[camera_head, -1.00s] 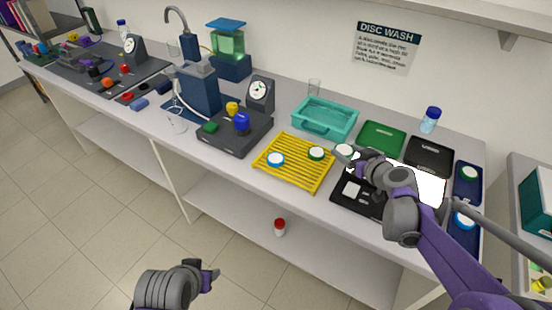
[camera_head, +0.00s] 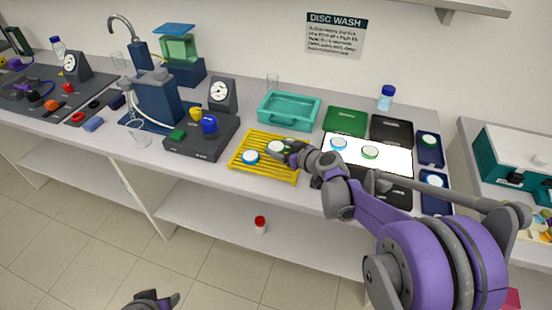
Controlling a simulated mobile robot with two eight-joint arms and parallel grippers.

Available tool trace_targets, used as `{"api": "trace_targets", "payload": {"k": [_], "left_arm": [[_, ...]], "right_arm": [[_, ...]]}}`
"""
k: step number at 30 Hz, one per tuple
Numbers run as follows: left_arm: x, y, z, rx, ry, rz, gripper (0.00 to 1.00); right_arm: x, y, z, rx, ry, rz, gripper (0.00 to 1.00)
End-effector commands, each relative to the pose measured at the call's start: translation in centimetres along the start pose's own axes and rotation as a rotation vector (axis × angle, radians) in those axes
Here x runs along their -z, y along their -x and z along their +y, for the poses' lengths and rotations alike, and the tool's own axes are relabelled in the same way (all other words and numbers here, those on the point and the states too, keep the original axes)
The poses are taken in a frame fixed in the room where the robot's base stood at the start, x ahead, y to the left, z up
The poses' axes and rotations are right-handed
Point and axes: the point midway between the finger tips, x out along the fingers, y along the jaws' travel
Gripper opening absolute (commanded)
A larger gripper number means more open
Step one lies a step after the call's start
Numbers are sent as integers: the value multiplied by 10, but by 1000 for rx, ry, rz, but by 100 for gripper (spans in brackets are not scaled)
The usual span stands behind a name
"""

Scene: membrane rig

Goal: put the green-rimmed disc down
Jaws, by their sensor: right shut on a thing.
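My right gripper (camera_head: 284,147) is shut on a green-rimmed disc (camera_head: 275,147) with a pale top. It is at the yellow slatted rack (camera_head: 297,172); I cannot tell whether the disc touches the slats. A blue-rimmed disc (camera_head: 250,157) lies on the rack just left of it. Another green-rimmed disc (camera_head: 370,152) and a blue-rimmed disc (camera_head: 339,144) lie on the bright white panel (camera_head: 391,162). My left gripper (camera_head: 168,299) is cut by the bottom edge, so its jaws are unclear.
A teal basin (camera_head: 289,111) stands behind the rack. A dark base with coloured knobs and a dial gauge (camera_head: 222,95) are left of it. Green (camera_head: 346,121) and black (camera_head: 392,130) trays lie behind the panel. Blue trays (camera_head: 430,158) with discs are at right.

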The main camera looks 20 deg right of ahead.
Motion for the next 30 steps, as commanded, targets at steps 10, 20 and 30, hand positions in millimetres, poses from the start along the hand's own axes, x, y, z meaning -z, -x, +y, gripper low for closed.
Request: {"api": "trace_targets", "payload": {"k": [10, 20, 30], "left_arm": [[-5, -5, 0, 0, 0, -4, 50], [-6, -6, 0, 0, 0, -5, 50], [-7, -7, 0, 0, 0, -6, 50]], "right_arm": [[-35, -15, 0, 0, 0, 0, 19], [-44, -18, 0, 0, 1, 0, 19], [-46, -19, 0, 0, 1, 0, 85]]}}
